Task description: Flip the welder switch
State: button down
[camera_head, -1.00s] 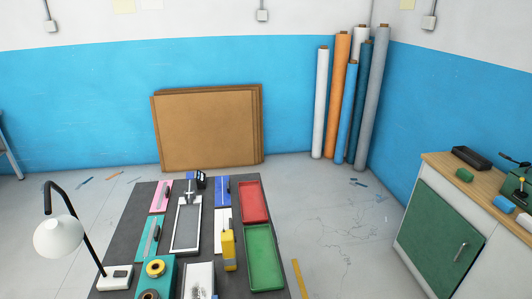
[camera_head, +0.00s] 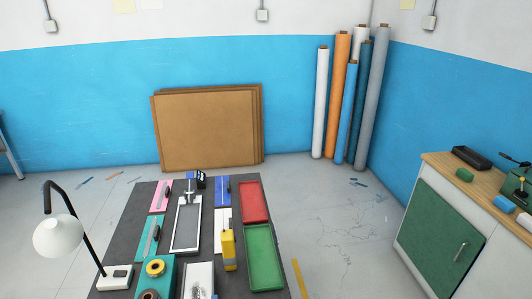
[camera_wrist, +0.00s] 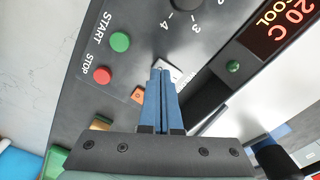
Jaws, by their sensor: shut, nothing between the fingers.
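In the wrist view a dark grey control panel (camera_wrist: 130,62) carries a green START button (camera_wrist: 120,42), a red STOP button (camera_wrist: 103,75), a black dial (camera_wrist: 182,4) and a red-lit display (camera_wrist: 280,25) reading 20 C and COOL. A small pale metal plate (camera_wrist: 174,72) sits on the panel right at my fingertips; it looks like the switch's mount. My gripper (camera_wrist: 161,72) has blue fingers pressed together, with nothing between them. The fingertips overlap the plate in the picture. The switch lever is mostly hidden by them, and I cannot tell whether they touch it.
A small orange part (camera_wrist: 138,95) lies beside the fingers. In the head view a dark table (camera_head: 145,198) holds a red tray (camera_head: 254,190), a green tray (camera_head: 280,284), a lamp (camera_head: 58,236) and tools. A wooden-topped cabinet (camera_head: 440,225) stands at right; the floor between is mostly clear.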

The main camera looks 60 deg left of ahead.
jog(key=shift+f+b, duration=0.55)
jog(key=shift+f, duration=0.3)
jog(key=shift+r, duration=0.15)
notch_tip(320, 180, up, 7)
jog(key=p, duration=0.7)
jog(key=shift+p, duration=0.35)
dwell(0.5)
